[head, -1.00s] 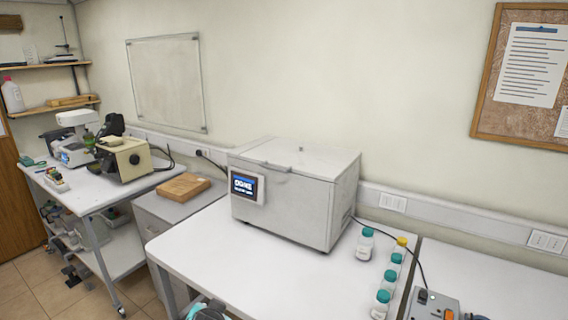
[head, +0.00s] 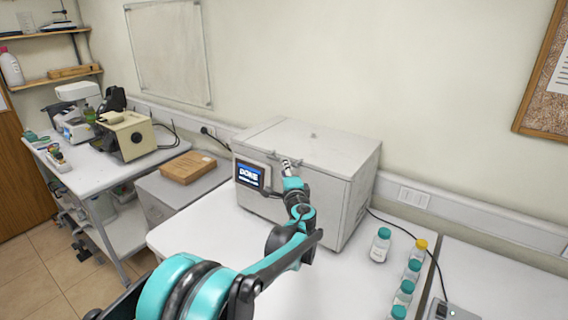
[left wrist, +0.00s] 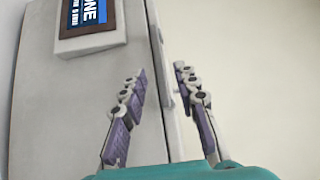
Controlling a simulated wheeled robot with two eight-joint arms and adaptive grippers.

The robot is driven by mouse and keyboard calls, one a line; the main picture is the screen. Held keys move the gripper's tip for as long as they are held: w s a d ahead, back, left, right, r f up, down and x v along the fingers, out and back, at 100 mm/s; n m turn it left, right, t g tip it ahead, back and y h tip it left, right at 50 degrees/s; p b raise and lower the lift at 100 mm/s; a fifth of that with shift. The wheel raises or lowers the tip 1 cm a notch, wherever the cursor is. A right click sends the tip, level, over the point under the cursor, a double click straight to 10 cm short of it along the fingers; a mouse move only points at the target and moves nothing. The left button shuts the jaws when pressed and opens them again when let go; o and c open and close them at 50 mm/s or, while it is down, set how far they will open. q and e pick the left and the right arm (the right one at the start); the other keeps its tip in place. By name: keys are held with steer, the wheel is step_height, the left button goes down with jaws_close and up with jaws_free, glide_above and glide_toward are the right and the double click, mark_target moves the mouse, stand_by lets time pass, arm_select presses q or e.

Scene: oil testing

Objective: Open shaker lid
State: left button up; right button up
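The shaker (head: 318,205) is a white box with its lid (head: 335,146) closed. A blue screen (head: 250,176) on its front reads "DONE". My left gripper (head: 287,164) is at the front edge of the lid, by the lid handle. In the left wrist view, the two fingers of my left gripper (left wrist: 162,72) stand apart, with the lid edge and handle (left wrist: 164,75) between their tips. I cannot tell whether a finger touches the handle. The gripper hides part of the handle in the head view. My right gripper is not in view.
A bottle with a teal cap (head: 380,245) and a row of capped bottles (head: 412,270) stand right of the shaker. A wooden box (head: 188,167) lies on a cabinet to the left. A wall is close behind the shaker.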

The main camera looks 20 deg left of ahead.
arm_select(q)
steer(key=x, duration=0.4)
steer(key=shift+w+a, duration=0.15)
steer(key=shift+w, duration=0.1)
jaws_close()
